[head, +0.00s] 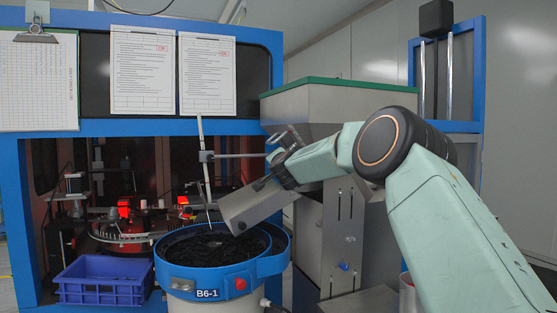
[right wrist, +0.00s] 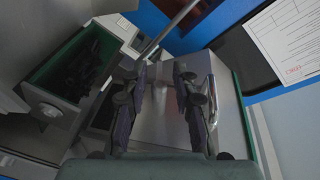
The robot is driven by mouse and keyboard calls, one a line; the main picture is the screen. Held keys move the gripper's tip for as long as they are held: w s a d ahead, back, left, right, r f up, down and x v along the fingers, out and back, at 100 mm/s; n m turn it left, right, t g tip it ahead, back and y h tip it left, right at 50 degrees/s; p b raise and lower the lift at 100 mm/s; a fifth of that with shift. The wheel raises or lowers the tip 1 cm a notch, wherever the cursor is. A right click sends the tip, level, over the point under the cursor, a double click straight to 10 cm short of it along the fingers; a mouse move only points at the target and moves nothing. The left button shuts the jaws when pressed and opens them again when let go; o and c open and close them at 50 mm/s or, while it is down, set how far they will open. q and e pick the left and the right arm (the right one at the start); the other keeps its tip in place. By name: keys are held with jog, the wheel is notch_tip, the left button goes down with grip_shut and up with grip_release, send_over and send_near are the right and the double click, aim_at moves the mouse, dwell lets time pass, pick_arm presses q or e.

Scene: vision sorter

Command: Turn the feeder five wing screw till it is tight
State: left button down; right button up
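My right arm comes in from the right in the head view. Its gripper (head: 281,143) is at the front of the grey hopper, above the metal chute, beside the end of a thin horizontal rod (head: 238,156). In the right wrist view the two dark fingers (right wrist: 160,108) stand apart, with a gap between them. A small, dim metal part (right wrist: 160,87) shows in that gap; I cannot tell whether it is the wing screw or whether the fingers touch it. In the head view the gripper hides this spot. My left gripper is not in view.
The grey hopper (head: 335,107) with a green rim stands behind my arm. The chute (head: 258,205) slopes into the blue-rimmed bowl (head: 273,265) labelled B6-1, full of dark parts. A blue crate (head: 103,281) is at the lower left. A blue-framed machine (head: 150,127) with papers stands behind.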

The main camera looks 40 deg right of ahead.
grip_shut()
dwell(0.3)
jog(key=t+b, duration=0.1)
jog(key=b, duration=0.4)
jog(key=shift+f, duration=0.2)
jog(key=t+y+b, duration=0.1)
jog(key=b, duration=0.4)
jog(key=shift+r+n+t+b, duration=0.1)
jog(key=shift+n+t+b, duration=0.2)
jog(key=shift+n+b, duration=0.1)
grip_release()
jog(key=shift+s, duration=0.1)
